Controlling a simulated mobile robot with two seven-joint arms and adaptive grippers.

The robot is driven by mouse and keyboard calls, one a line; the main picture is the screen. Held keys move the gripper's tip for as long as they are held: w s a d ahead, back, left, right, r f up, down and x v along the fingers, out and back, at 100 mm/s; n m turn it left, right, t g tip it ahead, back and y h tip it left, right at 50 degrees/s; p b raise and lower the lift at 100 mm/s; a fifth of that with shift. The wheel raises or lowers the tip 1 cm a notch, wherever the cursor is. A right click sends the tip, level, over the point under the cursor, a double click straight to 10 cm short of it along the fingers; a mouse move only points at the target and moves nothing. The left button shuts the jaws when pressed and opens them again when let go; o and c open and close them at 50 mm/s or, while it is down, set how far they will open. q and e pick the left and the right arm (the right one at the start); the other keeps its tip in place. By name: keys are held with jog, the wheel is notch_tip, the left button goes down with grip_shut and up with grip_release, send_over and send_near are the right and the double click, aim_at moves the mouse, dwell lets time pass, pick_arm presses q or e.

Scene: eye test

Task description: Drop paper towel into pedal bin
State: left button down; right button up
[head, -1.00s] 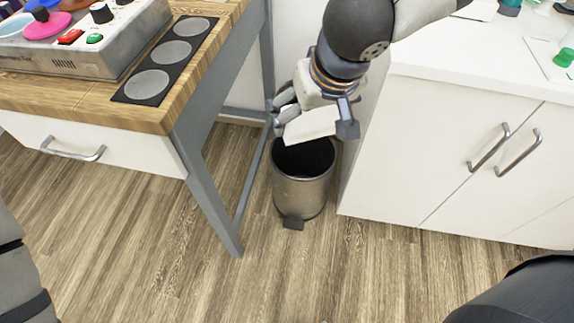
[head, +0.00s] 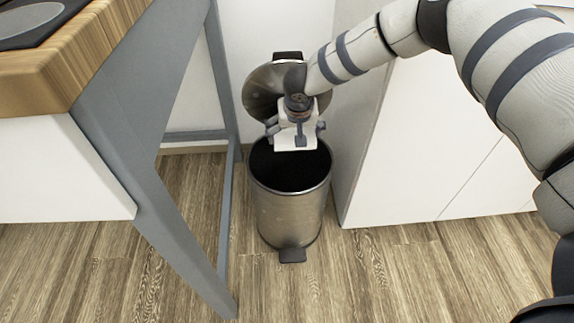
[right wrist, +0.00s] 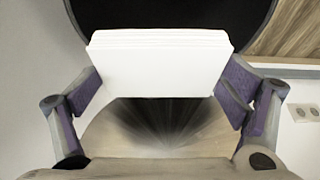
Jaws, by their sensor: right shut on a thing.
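The pedal bin (head: 290,215) is a metal cylinder standing on the floor, with its round lid (head: 262,92) tipped up behind it. Its dark opening faces up. My right gripper (head: 296,130) is over the back part of the opening, shut on a white folded paper towel (head: 283,144). In the right wrist view, the towel (right wrist: 160,68) sits between the two fingers, with the black opening beyond it and brushed round metal below. The gripper hides part of the lid. My left gripper is not in view.
A wooden-topped table (head: 105,50) with grey legs stands left of the bin. A white cabinet (head: 425,150) stands close on the right. A white wall is behind the bin. The wooden floor (head: 370,285) in front is clear.

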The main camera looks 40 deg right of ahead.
jog(key=shift+w+d+f, duration=0.15)
jog(key=shift+f, duration=0.05)
notch_tip(320, 180, down, 6)
jog(key=b, duration=0.3)
jog(key=shift+r, duration=0.25)
jog(key=o, duration=1)
jog(key=shift+c, duration=0.2)
jog(key=v, duration=1.2)
